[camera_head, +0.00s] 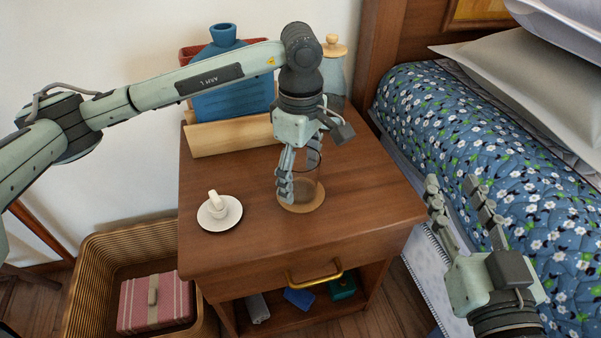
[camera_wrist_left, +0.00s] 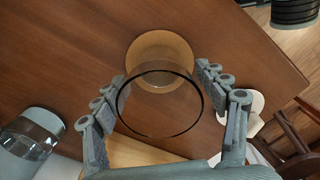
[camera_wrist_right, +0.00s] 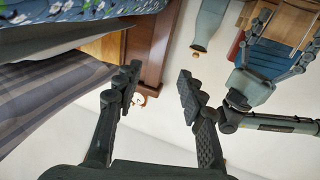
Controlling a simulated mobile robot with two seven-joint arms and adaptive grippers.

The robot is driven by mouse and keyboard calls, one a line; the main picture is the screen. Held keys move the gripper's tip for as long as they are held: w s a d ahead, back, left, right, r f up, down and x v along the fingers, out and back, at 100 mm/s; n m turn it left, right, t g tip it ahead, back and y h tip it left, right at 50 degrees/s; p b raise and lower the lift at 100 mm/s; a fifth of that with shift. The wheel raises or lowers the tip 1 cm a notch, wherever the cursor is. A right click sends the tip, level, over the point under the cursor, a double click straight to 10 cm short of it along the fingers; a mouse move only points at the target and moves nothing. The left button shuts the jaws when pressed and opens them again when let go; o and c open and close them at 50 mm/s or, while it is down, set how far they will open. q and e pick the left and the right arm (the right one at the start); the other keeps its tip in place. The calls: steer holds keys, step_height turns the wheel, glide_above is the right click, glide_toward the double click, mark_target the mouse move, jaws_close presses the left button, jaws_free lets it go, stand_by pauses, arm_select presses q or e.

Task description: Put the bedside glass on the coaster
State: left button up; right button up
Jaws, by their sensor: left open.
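The clear bedside glass (camera_head: 309,182) stands upright on the nightstand, its base appearing to rest on the round tan coaster (camera_head: 307,207). My left gripper (camera_head: 299,176) is open, with its fingers pointing down on either side of the glass. In the left wrist view the glass rim (camera_wrist_left: 160,136) lies between the spread fingers (camera_wrist_left: 161,78), with gaps visible, and the coaster (camera_wrist_left: 160,38) shows beyond it. The glass's exact contact with the coaster is partly hidden by a finger. My right gripper (camera_head: 453,187) is open and empty near the bed; its spread fingers also show in the right wrist view (camera_wrist_right: 160,82).
A wicker basket (camera_head: 88,265) stands left. The bed is right.

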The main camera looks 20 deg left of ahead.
arm_select(q)
step_height(320, 180, up, 12)
steer(key=shift+p, duration=0.4)
arm_select(e)
steer(key=f, duration=0.1)
steer(key=d+f+g+h, duration=0.1)
steer(key=f, duration=0.1)
steer(key=d+f+g, duration=0.1)
steer(key=f, duration=0.1)
steer(key=shift+d+h, duration=0.25)
steer(key=shift+h, duration=0.15)
